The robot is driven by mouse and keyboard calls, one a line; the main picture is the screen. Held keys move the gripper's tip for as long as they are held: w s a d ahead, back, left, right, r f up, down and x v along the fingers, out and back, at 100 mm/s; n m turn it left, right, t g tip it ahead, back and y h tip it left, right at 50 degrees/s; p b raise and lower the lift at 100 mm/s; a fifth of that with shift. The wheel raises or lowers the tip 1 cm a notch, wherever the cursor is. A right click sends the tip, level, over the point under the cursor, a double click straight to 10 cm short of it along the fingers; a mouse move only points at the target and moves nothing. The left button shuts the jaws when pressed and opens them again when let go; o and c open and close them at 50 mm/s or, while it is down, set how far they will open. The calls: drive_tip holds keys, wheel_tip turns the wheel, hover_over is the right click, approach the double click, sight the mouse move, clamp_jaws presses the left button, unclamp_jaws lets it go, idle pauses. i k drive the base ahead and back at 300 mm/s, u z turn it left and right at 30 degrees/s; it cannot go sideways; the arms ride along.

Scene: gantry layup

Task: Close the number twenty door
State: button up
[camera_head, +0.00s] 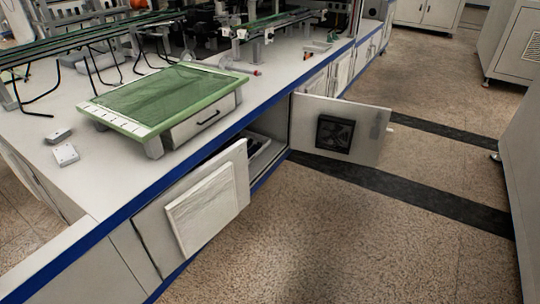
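Two doors stand open on the front of the white bench cabinet. The left door (239,165) is swung partly outward and has a raised white panel (203,208) on its face. The right door (368,130) is swung wide out over the floor and has a black square fan or vent (335,134) on its visible face. Between them the dark cabinet interior (265,145) shows, with some items inside that I cannot make out. I cannot read a number on either door, so I cannot tell which is number twenty. My gripper is not in view.
The blue-edged benchtop (110,195) carries a green-topped unit with a drawer (205,119), small grey boxes (66,154) and rail machinery. Speckled floor (330,230) with dark strips lies open to the right. Grey cabinets (515,50) stand along the right side.

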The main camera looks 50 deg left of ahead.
sight(172, 228)
drive_tip(key=u, duration=0.35)
drive_tip(key=i, duration=1.8)
drive_tip(key=u, duration=1.8)
drive_tip(key=i, duration=1.1)
drive_tip(key=u, duration=1)
